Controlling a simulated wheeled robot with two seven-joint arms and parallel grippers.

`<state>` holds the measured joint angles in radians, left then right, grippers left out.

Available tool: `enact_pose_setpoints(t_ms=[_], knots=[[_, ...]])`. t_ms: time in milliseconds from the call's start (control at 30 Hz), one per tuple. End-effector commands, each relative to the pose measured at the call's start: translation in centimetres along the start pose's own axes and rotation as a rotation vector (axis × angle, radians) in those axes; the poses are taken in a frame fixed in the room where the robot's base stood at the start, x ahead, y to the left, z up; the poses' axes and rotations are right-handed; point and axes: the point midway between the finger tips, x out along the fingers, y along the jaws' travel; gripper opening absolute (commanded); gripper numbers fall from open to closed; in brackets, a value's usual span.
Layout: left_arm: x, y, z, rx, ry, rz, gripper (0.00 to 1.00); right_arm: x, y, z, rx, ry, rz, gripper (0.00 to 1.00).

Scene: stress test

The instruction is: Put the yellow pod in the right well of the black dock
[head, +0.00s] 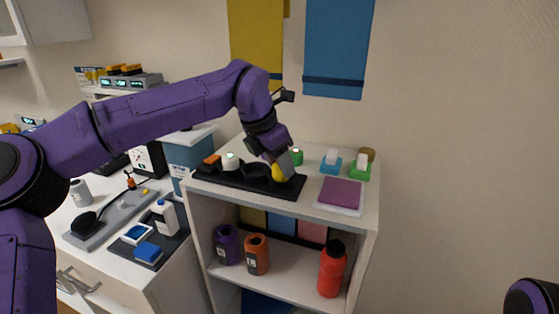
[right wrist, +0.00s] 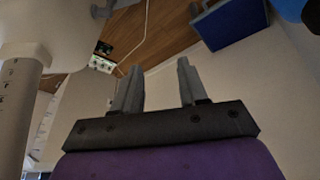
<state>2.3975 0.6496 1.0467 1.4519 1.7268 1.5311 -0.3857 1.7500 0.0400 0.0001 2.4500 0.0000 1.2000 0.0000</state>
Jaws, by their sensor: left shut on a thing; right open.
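The black dock (head: 222,181) lies along the front of the white shelf top in the head view. An orange piece (head: 211,161) and a white pod (head: 230,161) sit toward its left end, with an empty-looking dark well (head: 257,170) right of them. My left gripper (head: 284,166) points down at the dock's right end and is shut on the yellow pod (head: 278,174). The pod is at the right well; the gripper partly hides it, and I cannot tell whether it is fully seated. My right gripper (right wrist: 157,82) is open and empty in the right wrist view.
A red bottle (head: 332,270) stands on the shelf below. A blue bin (right wrist: 228,24) is near the right gripper.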

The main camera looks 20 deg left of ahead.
Motion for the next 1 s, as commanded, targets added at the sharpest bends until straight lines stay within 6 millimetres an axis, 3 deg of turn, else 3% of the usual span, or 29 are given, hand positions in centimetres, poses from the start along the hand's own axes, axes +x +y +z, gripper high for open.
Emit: enact_pose_setpoints(t_ms=[367,400,500,1000], knots=[[0.11,-0.04,-0.09,-0.001,0.004,-0.002,0.13,-0.02,0.00,-0.01,0.000,0.000,0.000,0.43],[0.11,-0.04,-0.09,-0.002,0.004,-0.002,0.46,-0.01,0.00,0.00,0.000,0.000,0.000,0.43],[0.13,-0.01,-0.10,-0.002,0.004,-0.001,0.72,-0.01,0.00,-0.01,0.000,0.000,0.000,0.43],[0.10,0.05,-0.09,-0.002,0.003,0.000,0.72,-0.01,0.01,0.00,0.000,0.000,0.000,0.43]])
